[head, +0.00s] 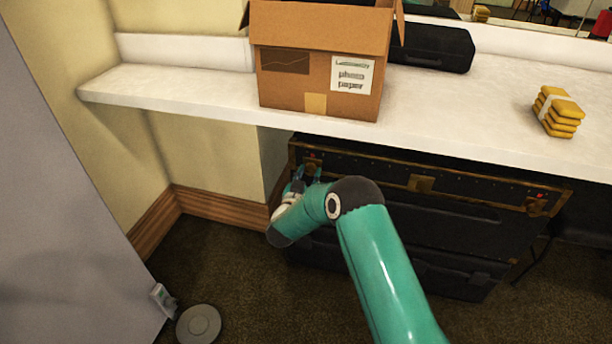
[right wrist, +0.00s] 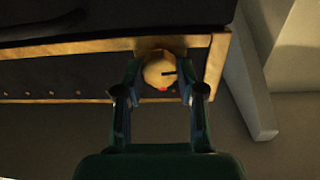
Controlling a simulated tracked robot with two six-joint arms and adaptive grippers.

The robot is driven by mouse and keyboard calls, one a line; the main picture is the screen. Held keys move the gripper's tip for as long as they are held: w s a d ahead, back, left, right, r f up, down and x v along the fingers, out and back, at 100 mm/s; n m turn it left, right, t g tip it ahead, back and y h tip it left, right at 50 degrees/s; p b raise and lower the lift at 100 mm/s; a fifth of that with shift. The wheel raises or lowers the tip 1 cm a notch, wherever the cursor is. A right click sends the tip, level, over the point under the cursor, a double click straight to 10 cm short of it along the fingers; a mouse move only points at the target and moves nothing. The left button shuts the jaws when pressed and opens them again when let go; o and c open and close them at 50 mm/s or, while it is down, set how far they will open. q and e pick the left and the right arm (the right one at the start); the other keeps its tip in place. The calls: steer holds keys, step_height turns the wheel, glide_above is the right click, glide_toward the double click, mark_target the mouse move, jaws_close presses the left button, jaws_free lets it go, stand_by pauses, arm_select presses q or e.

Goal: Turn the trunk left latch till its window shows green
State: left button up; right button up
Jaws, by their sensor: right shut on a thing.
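The dark trunk (head: 460,222) with brass-coloured edging stands on the floor under the white counter. Its left latch (head: 312,161) is at the trunk's upper left corner, partly behind my gripper in the head view. In the right wrist view the left latch (right wrist: 158,72) is a round brass knob with a short dark mark. A small red window shows at its lower edge, and no green is visible. My right gripper (head: 304,174) is shut on this knob, one finger on each side, as the right wrist view (right wrist: 160,80) also shows. My left gripper is not in view.
The trunk's right latch (head: 536,200) shows red, and a middle clasp (head: 420,183) sits between. On the counter (head: 450,115) above are an open cardboard box (head: 310,50), a black case (head: 432,47) and a yellow stack (head: 558,110). A grey disc (head: 198,324) lies on the carpet.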

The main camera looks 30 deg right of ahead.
steer(key=n, duration=0.2)
steer(key=n+p, duration=0.1)
steer(key=shift+w+d+r+n, duration=0.1)
steer(key=shift+r+n, duration=0.1)
steer(key=shift+n, duration=0.2)
steer(key=n+p, duration=0.1)
steer(key=n, duration=0.3)
steer(key=shift+n+t, duration=0.3)
steer(key=n+p, duration=0.1)
steer(key=n, duration=0.3)
steer(key=shift+n, duration=0.3)
steer(key=shift+f+n+p, duration=0.1)
steer(key=shift+n+p, duration=0.45)
steer(key=shift+n, duration=0.95)
steer(key=o, duration=1.1)
steer(key=shift+f, duration=0.15)
steer(key=shift+o, duration=0.2)
